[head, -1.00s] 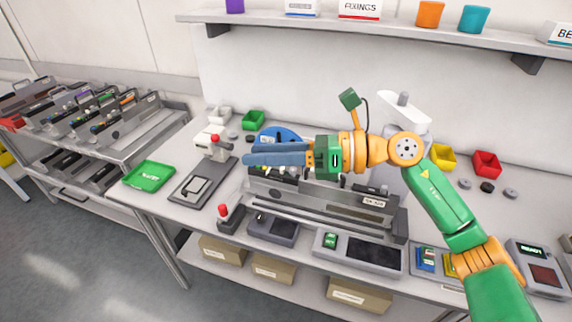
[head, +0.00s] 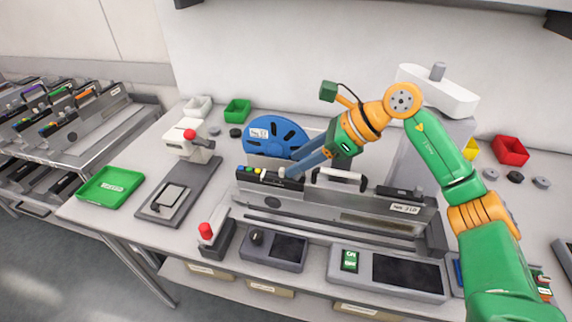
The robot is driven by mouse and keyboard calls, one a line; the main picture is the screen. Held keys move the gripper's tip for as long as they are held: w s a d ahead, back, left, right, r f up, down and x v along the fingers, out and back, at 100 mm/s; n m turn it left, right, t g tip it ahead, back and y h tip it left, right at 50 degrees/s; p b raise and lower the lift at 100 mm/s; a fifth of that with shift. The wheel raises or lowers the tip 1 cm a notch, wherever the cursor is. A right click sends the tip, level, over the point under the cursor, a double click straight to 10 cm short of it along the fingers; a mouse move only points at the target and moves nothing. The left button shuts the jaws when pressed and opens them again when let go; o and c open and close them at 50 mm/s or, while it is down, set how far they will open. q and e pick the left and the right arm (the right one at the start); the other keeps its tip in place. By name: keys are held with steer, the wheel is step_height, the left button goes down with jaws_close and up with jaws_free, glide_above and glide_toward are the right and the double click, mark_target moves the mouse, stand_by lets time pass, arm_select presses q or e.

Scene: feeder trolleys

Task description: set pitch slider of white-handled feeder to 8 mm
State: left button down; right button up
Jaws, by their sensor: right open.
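The white-handled feeder (head: 330,216) is a long grey unit lying across the bench, with a white handle (head: 339,180) on top and a blue reel (head: 277,137) behind its left end. A dark control strip (head: 262,178) with small coloured buttons is on its upper left. My right gripper (head: 288,173) comes in from the upper right and points down-left, its blue fingertips at the right part of this strip. I cannot tell whether they touch it. It is open, with no held thing visible. The pitch slider and its scale are too small or hidden to read. My left gripper is out of view.
A press-like device with a red knob (head: 189,134) and a green tray (head: 110,187) stand left. A red-knobbed lever (head: 206,231) and panels with screens (head: 405,274) are in front. Red (head: 510,150) and green (head: 237,111) bins stand behind. A feeder trolley (head: 100,139) is far left.

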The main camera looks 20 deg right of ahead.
mark_target(282, 169)
steer(key=x, duration=0.3)
steer(key=shift+w+a+f+p, duration=0.2)
steer(key=shift+w+f+p, duration=0.05)
steer(key=shift+p, duration=0.05)
steer(key=shift+s, duration=0.1)
steer(key=shift+c, duration=0.9)
jaws_close()
